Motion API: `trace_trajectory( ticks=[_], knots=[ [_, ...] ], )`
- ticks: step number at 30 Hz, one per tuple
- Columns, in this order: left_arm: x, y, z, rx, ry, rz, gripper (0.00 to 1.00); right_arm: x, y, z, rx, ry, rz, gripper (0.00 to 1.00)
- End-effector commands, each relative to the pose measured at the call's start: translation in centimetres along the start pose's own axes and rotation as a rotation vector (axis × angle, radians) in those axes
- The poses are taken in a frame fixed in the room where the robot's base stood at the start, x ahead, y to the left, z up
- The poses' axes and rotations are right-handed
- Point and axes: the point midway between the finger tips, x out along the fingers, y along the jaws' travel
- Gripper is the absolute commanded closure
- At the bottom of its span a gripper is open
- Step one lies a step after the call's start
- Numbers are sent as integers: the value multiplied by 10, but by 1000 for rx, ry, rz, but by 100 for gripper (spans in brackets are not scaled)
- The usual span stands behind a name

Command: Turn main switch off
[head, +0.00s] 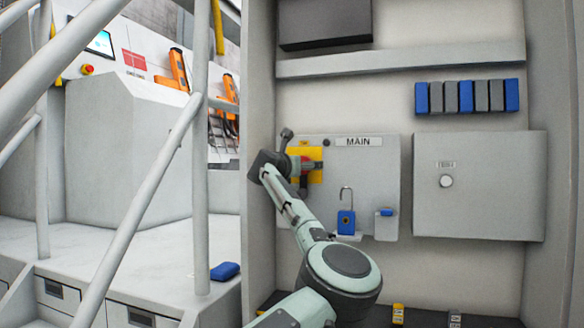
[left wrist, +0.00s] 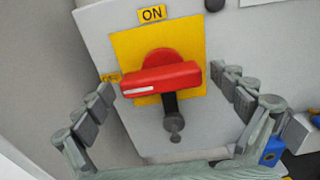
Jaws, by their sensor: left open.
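The main switch is a red rotary handle (left wrist: 160,80) on a yellow plate (left wrist: 130,48), with an ON label (left wrist: 152,13) above it and a partly hidden label at its left. The handle lies about crosswise, slightly tilted, in the left wrist view. In the head view the yellow plate (head: 315,153) sits on a grey panel marked MAIN (head: 358,142). My left gripper (left wrist: 170,105) is open, with one finger on each side of the handle and visible gaps to both. In the head view my left gripper (head: 286,160) partly hides the switch. My right gripper is not in view.
A blue padlock (head: 346,222) with an open shackle and a small blue-topped holder (head: 386,225) are right of the switch. A grey box (head: 480,185) is farther right. White railings (head: 201,150) stand at the left. A cabinet side wall (head: 259,100) is close left of my gripper.

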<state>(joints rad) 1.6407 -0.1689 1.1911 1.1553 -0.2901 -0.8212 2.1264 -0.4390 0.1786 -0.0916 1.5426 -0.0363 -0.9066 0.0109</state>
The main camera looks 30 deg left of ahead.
Motion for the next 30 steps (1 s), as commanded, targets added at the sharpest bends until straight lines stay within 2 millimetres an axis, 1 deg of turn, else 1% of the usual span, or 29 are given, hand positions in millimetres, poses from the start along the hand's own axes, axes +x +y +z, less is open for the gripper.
trace_trajectory(
  ticks=[5,12,16,21,30],
  knots=[
    [-30,-1,0,-1,-2,3,3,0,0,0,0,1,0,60],
    [-79,-1,0,-1,-2,1,3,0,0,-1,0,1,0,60],
    [-98,0,0,-1,-1,1,3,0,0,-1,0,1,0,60],
    [-110,0,-1,-2,0,0,3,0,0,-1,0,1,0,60],
    [-111,0,-1,-1,0,-1,3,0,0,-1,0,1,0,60]
  ],
)
